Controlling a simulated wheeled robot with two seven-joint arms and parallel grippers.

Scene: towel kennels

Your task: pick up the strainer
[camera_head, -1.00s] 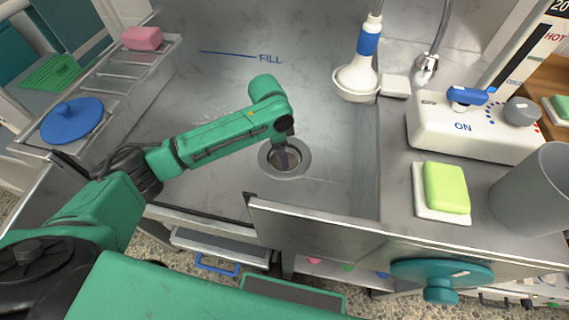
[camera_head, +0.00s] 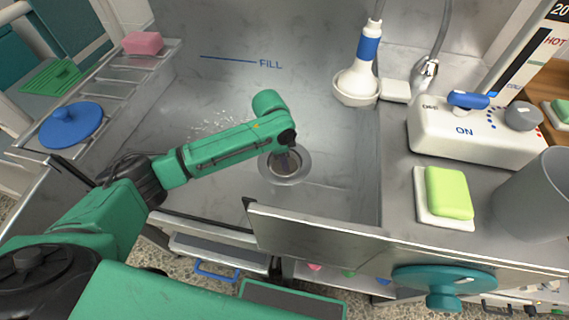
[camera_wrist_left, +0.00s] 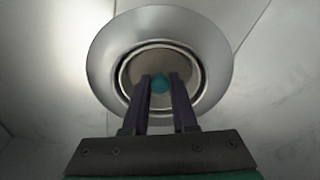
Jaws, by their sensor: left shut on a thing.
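The strainer (camera_wrist_left: 146,60) sits in the round metal drain at the bottom of the basin, a disc with a small teal knob (camera_wrist_left: 160,83) in its middle. In the head view the strainer (camera_head: 279,168) is partly hidden by my gripper. My left gripper (camera_wrist_left: 160,82) points down into the drain, its two dark fingers closed on the knob. In the head view the left gripper (camera_head: 282,160) is over the drain. The strainer looks to be still inside the drain ring (camera_head: 300,168); I cannot tell whether it is lifted at all. My right gripper is not in view.
A shower head (camera_head: 357,82) stands on the basin's back right edge. A control box (camera_head: 470,137) and a green soap bar (camera_head: 448,192) are on the right counter. A rack on the left holds a blue lid (camera_head: 71,124) and a pink block (camera_head: 142,43).

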